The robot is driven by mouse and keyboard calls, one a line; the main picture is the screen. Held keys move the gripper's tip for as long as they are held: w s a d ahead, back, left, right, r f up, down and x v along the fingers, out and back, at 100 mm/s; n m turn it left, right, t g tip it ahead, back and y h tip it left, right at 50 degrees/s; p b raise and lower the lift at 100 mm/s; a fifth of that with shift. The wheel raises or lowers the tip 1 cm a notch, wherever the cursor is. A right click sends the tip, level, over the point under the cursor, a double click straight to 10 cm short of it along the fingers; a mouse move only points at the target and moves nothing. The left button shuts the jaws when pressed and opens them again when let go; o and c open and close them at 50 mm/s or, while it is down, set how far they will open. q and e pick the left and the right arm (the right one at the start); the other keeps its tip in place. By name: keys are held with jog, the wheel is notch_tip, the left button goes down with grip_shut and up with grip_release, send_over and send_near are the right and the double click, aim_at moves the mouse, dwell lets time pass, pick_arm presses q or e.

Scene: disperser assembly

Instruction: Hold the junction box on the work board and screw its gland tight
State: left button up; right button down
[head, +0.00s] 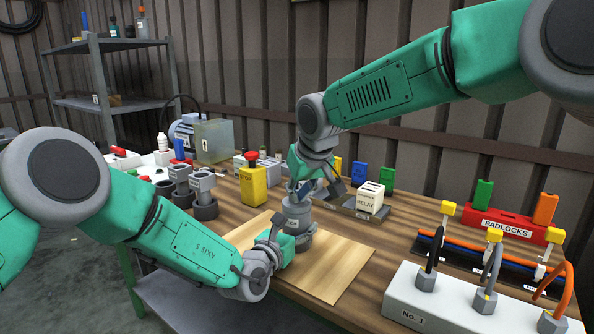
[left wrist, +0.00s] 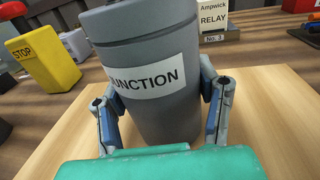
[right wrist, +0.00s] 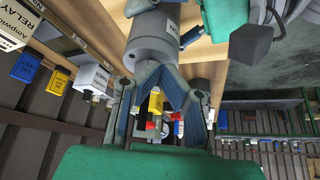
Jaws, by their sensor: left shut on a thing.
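The junction box (head: 299,226) is a grey upright cylinder with a white label, standing on the pale wooden work board (head: 342,272). My left gripper (head: 289,238) is low at its side. In the left wrist view its two fingers (left wrist: 160,88) are shut on the box (left wrist: 165,115) from both sides. My right gripper (head: 311,188) is directly above the box top. In the right wrist view its fingers (right wrist: 158,82) slant inward at the top end of the box (right wrist: 155,40). The gland is largely hidden there, so its grip is unclear.
A yellow stop-button box (head: 253,187) stands left behind the board. A white relay (head: 370,198) sits on a holder behind right. A white rack with cable glands (head: 420,298) is at front right, and a red padlock station (head: 500,222) is farther back. The board's front is clear.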

jog(key=shift+s+r, duration=0.15)
jog(key=shift+s, duration=0.1)
jog(key=shift+r, duration=2.95)
jog(key=shift+d, duration=0.1)
jog(key=shift+w+d+f, duration=0.2)
jog(key=shift+d+f, duration=0.15)
jog(key=shift+f, duration=0.7)
jog(key=shift+w+d+f, duration=0.2)
jog(key=shift+d+f, duration=0.2)
jog(key=shift+f, duration=0.6)
jog(key=shift+w+d+f, duration=0.2)
jog(key=shift+d+f, duration=0.15)
jog(key=shift+f, duration=0.7)
jog(key=shift+w+a, duration=0.1)
